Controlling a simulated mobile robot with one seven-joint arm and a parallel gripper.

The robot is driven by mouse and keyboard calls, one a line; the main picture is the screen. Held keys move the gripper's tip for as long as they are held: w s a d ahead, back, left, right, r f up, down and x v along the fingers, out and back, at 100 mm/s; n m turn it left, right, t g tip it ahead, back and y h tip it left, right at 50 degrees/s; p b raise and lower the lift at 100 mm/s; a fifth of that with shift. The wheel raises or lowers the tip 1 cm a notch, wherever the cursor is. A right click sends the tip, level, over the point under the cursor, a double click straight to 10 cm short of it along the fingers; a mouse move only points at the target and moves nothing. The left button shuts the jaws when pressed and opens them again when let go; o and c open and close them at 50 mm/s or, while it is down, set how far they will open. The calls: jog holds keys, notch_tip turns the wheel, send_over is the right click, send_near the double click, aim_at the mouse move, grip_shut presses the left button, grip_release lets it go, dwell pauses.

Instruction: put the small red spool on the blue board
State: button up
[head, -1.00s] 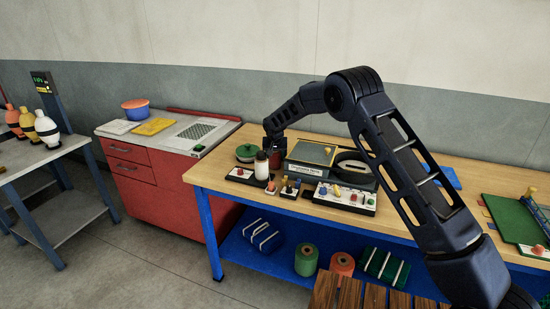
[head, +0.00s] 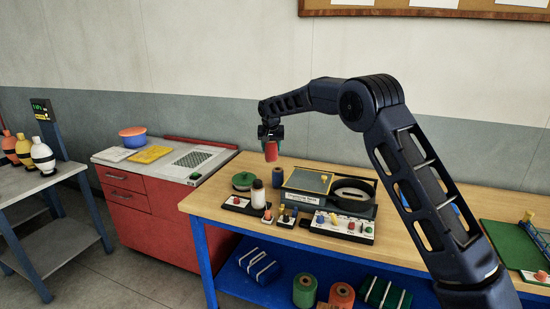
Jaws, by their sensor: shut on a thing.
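My gripper (head: 270,138) is shut on a small red spool (head: 271,151) and holds it upright in the air above the back left of the wooden table. A blue board (head: 456,210) lies on the table to the right, mostly hidden behind my arm. The spool is well apart from the board.
A dark blue spool (head: 277,176) stands below my gripper. A green board (head: 510,245) lies far right.

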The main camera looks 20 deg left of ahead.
jog(key=w+d+r+m+h, duration=0.1)
jog(key=w+d, duration=0.5)
jog(key=d, duration=0.5)
jog(key=w+d+m, duration=0.2)
jog(key=w+d, duration=0.4)
jog(key=d, duration=0.5)
jog(key=w+d+r+m+h, duration=0.1)
jog(key=w+d, duration=0.5)
jog(key=d, duration=0.5)
jog(key=w+d+m+h, duration=0.15)
jog(key=d+m, duration=0.35)
jog(key=d, duration=3.5)
jog(key=f, duration=1.2)
jog(key=w+f, duration=0.1)
jog(key=f, duration=0.6)
jog(key=shift+d+f, duration=0.1)
jog(key=shift+d, duration=0.15)
jog(key=shift+s+f, duration=0.1)
jog(key=o, duration=1)
